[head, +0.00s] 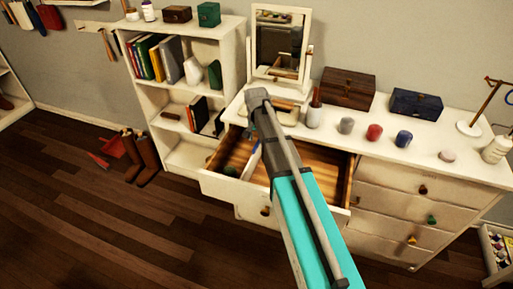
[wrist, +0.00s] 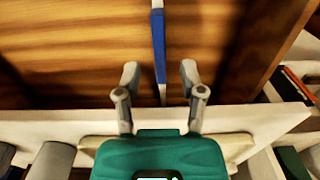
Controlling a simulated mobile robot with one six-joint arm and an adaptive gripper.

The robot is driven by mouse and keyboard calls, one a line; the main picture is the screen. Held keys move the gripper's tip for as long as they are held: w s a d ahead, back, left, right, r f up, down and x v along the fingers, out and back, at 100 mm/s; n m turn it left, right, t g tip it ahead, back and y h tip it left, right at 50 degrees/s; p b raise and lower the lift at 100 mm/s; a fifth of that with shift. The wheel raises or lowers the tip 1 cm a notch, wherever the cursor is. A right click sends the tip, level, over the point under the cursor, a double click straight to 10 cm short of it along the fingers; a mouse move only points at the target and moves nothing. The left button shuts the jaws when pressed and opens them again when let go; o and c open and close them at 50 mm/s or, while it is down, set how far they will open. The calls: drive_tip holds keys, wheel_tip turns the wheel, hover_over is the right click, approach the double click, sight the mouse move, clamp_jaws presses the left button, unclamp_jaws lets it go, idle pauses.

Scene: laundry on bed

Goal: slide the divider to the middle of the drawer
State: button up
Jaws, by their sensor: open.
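The drawer (head: 232,190) is pulled out of the white dresser and has a wooden floor. The divider (head: 253,163) is a thin strip standing left of the middle of the drawer in the head view, partly hidden by my arm. In the wrist view the divider (wrist: 159,45) is white with a blue section and runs up the picture. My gripper (wrist: 159,72) is open, with one finger on each side of the divider and a gap on both sides. The drawer's pale edge lies beneath the fingers. The head view does not show my gripper clearly.
A mirror (head: 278,48), a brown box (head: 347,88), a blue box (head: 416,104) and several jars stand on the dresser top. A white bookshelf (head: 150,97) is at the left. A small dark green thing (head: 230,171) lies in the drawer's left part. The floor in front is clear.

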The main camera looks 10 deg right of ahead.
sight(256, 144)
drive_tip(key=shift+f+b, duration=1.2)
drive_tip(key=shift+f, duration=0.3)
drive_tip(key=shift+c, duration=0.2)
clamp_jaws()
